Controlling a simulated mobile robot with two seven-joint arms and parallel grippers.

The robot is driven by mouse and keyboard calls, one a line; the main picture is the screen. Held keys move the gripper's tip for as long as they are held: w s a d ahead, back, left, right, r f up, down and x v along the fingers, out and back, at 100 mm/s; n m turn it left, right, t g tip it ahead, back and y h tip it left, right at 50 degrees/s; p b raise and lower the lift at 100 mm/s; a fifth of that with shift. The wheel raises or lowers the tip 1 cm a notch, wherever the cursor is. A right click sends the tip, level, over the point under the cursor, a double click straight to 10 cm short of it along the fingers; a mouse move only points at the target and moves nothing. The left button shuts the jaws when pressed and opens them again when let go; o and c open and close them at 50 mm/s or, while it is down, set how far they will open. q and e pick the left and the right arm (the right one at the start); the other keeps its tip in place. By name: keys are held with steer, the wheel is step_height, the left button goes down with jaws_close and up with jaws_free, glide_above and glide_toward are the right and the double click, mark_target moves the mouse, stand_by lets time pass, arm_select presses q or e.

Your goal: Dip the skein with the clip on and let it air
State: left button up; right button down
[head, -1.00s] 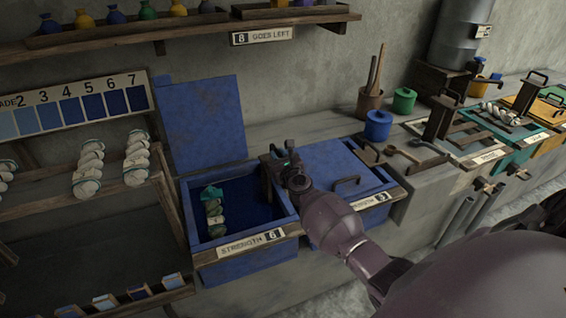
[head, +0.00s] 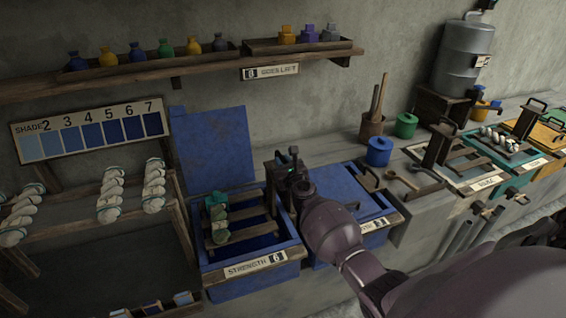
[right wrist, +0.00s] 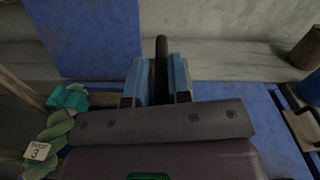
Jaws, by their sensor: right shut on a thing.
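The skein (head: 218,222), greenish with a teal clip (head: 215,197) at its far end, lies on the slatted wooden rack (head: 241,236) at the top of the open blue vat marked Strength 6 (head: 252,284). Dark blue dye shows below the slats. In the right wrist view the skein (right wrist: 57,128) and clip (right wrist: 68,97) are at the left, with a tag (right wrist: 38,151) reading 3. My right gripper (head: 279,172) is at the vat's right side, its blue fingers (right wrist: 158,78) shut on a dark upright handle (right wrist: 161,52). My left gripper is not in view.
The vat's blue lid (head: 212,150) stands open behind it. A closed blue vat (head: 345,190) is to the right. A drying rack with pale skeins (head: 110,195) and a shade chart (head: 92,130) are at the left. A bottle shelf (head: 130,80) runs above.

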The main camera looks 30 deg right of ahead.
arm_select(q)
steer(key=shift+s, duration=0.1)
arm_select(e)
steer(key=shift+d+r, duration=0.3)
steer(key=shift+r, duration=0.1)
steer(key=c, duration=1.1)
jaws_free()
steer(key=shift+s, duration=0.1)
steer(key=shift+f, duration=0.1)
steer(key=shift+a, duration=0.1)
steer(key=shift+s+a, duration=0.15)
steer(key=shift+s, duration=0.25)
arm_select(q)
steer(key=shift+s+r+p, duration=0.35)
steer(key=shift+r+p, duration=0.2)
steer(key=shift+p, duration=0.6)
arm_select(e)
steer(key=shift+v, duration=4.9)
